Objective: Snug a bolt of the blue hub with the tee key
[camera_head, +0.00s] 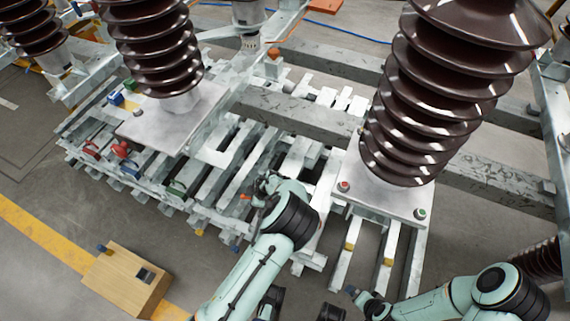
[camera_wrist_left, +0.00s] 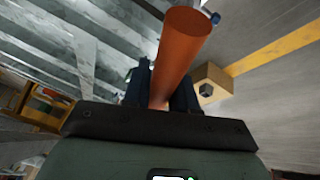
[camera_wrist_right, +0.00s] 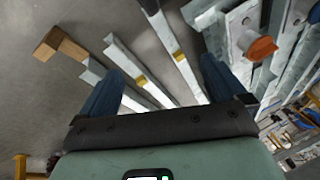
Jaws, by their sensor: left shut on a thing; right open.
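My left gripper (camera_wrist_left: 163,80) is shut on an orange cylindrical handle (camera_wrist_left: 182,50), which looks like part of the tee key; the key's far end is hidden. In the head view this gripper (camera_head: 262,192) is over the slatted metal frame, with a bit of orange beside it. Blue blocks (camera_head: 130,169) (camera_head: 115,97) sit on the slats at the left; I cannot tell which one is the blue hub, and its bolts are too small to make out. My right gripper (camera_wrist_right: 160,85) is open and empty, low at the front of the head view (camera_head: 350,292).
Brown ribbed insulators (camera_head: 440,100) (camera_head: 152,45) stand on metal plates. The right plate (camera_head: 385,192) has a red-capped (camera_head: 343,186) and a green-capped bolt (camera_head: 420,212). Red clamps (camera_head: 90,150) lie at the left. A wooden block (camera_head: 120,283) with a dark socket sits on the floor.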

